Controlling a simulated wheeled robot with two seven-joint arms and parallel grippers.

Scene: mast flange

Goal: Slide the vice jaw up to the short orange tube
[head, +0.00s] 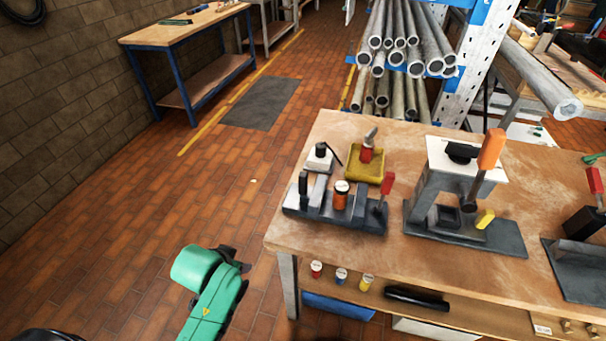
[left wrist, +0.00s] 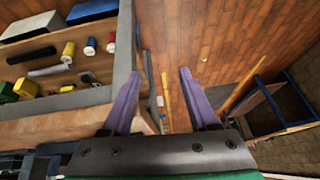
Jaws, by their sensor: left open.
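A vice with a dark base (head: 330,219) stands near the left end of the workbench. The short orange tube (head: 341,198), with a white top, stands upright on it. A grey jaw block (head: 317,190) is left of the tube, with what looks like a gap between them. A black upright handle (head: 303,186) is at the vice's left and a red-handled lever (head: 386,186) at its right. My left gripper (left wrist: 155,80) shows in the left wrist view, its purple fingers apart and empty, away from the vice. The head view shows only my green left arm. My right gripper is not visible.
A yellow tray (head: 364,164) sits behind the vice. A white-topped press (head: 462,190) with an orange handle stands to the right. Coloured tubes (head: 341,276) stand on the bench's lower shelf. The brick floor (head: 150,235) left of the bench is clear.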

